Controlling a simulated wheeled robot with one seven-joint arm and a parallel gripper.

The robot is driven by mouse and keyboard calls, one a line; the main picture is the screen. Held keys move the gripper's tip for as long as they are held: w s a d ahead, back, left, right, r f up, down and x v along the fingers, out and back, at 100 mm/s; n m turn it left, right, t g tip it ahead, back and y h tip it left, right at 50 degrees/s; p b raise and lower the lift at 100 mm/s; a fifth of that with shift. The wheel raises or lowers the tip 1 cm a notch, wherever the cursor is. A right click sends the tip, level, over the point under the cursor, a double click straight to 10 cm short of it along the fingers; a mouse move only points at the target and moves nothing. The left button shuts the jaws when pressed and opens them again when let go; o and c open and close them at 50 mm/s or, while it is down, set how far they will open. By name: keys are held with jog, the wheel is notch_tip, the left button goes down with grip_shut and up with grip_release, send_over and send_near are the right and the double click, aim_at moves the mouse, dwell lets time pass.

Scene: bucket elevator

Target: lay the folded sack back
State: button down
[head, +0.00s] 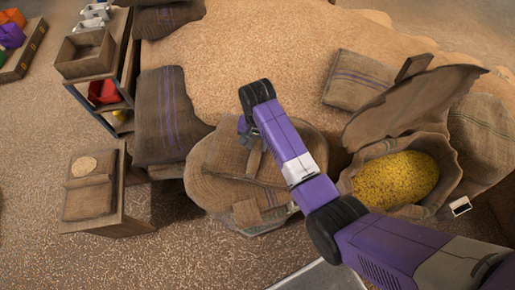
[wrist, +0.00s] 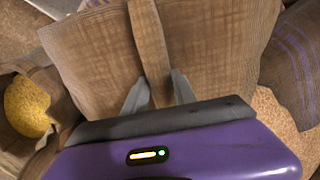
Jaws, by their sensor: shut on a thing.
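A brown woven folded sack (head: 220,158) with a lengthwise strap (wrist: 148,40) lies over a bulky rounded sack (head: 205,190) in the middle of the head view. In the wrist view, the folded sack's broad flat face (wrist: 215,50) fills the upper middle. My gripper (wrist: 158,92) is shut on the strap, with a grey finger on each side of it. In the head view, my gripper (head: 246,132) is over the folded sack, and my wrist partly hides it. I cannot tell whether the folded sack is lifted clear of what is under it.
An open sack of yellow grains (head: 395,178) stands right, its flap raised. It also shows left in the wrist view (wrist: 28,105). A striped sack (head: 165,115) lies left, another (head: 358,80) upper right. A wooden box (head: 115,215) and a shelf (head: 108,75) stand left. Lower-left floor is clear.

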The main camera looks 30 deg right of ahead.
aim_at(257, 149)
jog(key=shift+f, duration=1.65)
jog(key=shift+f, duration=0.15)
jog(key=c, duration=1)
grip_release()
notch_tip(257, 149, up, 12)
jog(key=shift+r, duration=0.15)
